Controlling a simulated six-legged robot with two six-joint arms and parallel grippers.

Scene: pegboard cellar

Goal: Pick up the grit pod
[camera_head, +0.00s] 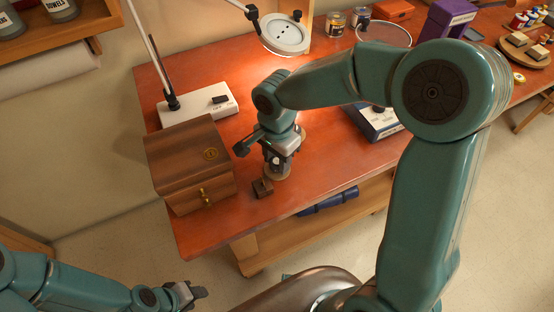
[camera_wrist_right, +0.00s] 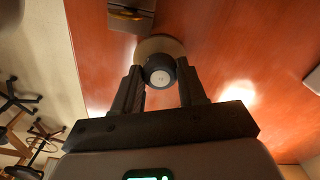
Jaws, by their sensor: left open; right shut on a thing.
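My right gripper (camera_head: 277,163) points down over the red-brown table and is shut on the grit pod (camera_head: 277,173), a small round piece with a pale tan disc at its lower end. In the right wrist view the grit pod (camera_wrist_right: 160,72) shows a dark round body with a whitish end, between the two fingers of my right gripper (camera_wrist_right: 161,82). The tan disc shows behind it. I cannot tell whether the disc touches the table. My left gripper (camera_head: 186,294) is open and empty, low at the left, off the table.
A wooden box (camera_head: 190,160) with a brass catch is to the left. A white lamp base (camera_head: 200,105) stands behind it. A blue-and-white box (camera_head: 376,122) is to the right.

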